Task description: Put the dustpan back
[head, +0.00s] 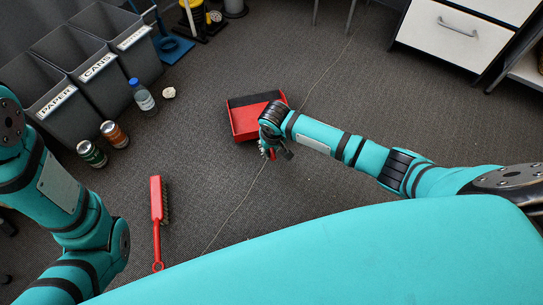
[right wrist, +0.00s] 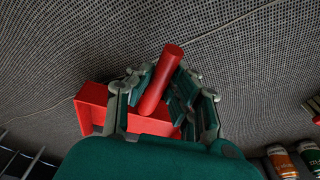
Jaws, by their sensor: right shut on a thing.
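The red dustpan (head: 243,117) is at the middle of the head view, over the grey carpet, with its dark inside facing up. My right gripper (head: 272,150) is at its near right side. In the right wrist view the gripper (right wrist: 160,95) is shut around the red handle, and the dustpan's pan (right wrist: 92,100) shows behind the fingers. I cannot tell whether the pan touches the floor. A red brush (head: 157,200) with dark bristles lies on the carpet at the lower left. My left arm is at the left edge of the head view; its gripper is out of view.
Grey bins labelled PAPER (head: 52,112) and CANS (head: 96,73), plus a third, stand at the upper left. A bottle (head: 143,97), two cans (head: 115,134) and a crumpled white piece (head: 169,92) are in front. A white drawer cabinet (head: 450,33) stands upper right. The carpet's middle is open.

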